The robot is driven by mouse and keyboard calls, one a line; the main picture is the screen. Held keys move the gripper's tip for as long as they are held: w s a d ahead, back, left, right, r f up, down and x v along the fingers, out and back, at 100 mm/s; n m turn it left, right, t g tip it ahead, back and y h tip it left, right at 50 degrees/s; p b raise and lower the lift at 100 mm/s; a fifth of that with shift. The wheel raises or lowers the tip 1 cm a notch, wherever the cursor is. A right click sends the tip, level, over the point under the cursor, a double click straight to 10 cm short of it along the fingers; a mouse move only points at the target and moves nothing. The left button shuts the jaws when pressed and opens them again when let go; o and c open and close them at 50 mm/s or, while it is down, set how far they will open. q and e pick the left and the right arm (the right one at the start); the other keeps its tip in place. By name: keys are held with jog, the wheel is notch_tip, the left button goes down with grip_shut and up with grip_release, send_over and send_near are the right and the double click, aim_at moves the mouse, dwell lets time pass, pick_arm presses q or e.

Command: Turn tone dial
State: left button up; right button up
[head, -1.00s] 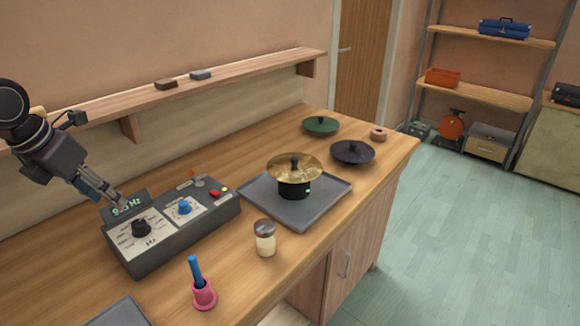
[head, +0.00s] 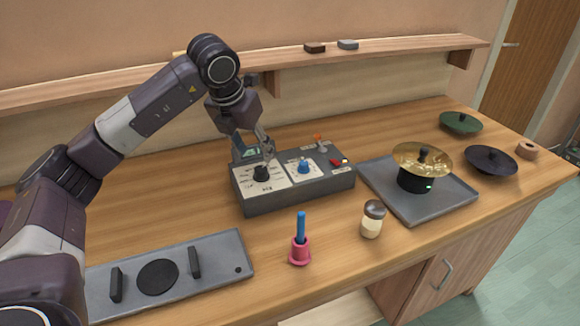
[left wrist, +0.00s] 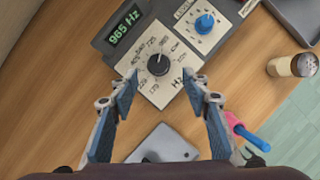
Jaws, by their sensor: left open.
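The tone box (head: 300,190) is a dark grey unit on the wooden counter. Its black dial (head: 261,172) stands on a white panel marked Hz; in the left wrist view the dial (left wrist: 158,65) is ringed by printed numbers, and the display (left wrist: 125,27) reads 965 Hz. A blue knob (head: 303,166) sits on a second white panel to its right. My left gripper (head: 266,150) is over the black dial from behind. In the left wrist view my open fingers (left wrist: 160,100) are spread wide with nothing between them, and the dial shows beyond their tips. My right gripper is out of view.
A pink-and-blue handbell (head: 300,245), a shaker jar (head: 373,219) and a grey plate with two handles (head: 215,258) are in front. A tray (head: 440,207) with a gold cymbal (head: 422,159) lies to the right. A wall shelf (head: 400,46) runs behind.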

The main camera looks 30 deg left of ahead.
aim_at(260, 169)
pick_arm(q)
jog(key=p+x, duration=0.1)
jog(key=x, duration=0.6)
jog(key=shift+a, duration=0.15)
jog(key=shift+f, duration=0.4)
jog(key=shift+w, duration=0.1)
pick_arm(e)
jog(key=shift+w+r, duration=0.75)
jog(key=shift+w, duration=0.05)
pick_arm(q)
jog(key=shift+c, duration=0.5)
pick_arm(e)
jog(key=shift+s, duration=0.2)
pick_arm(q)
jog(key=c, duration=1)
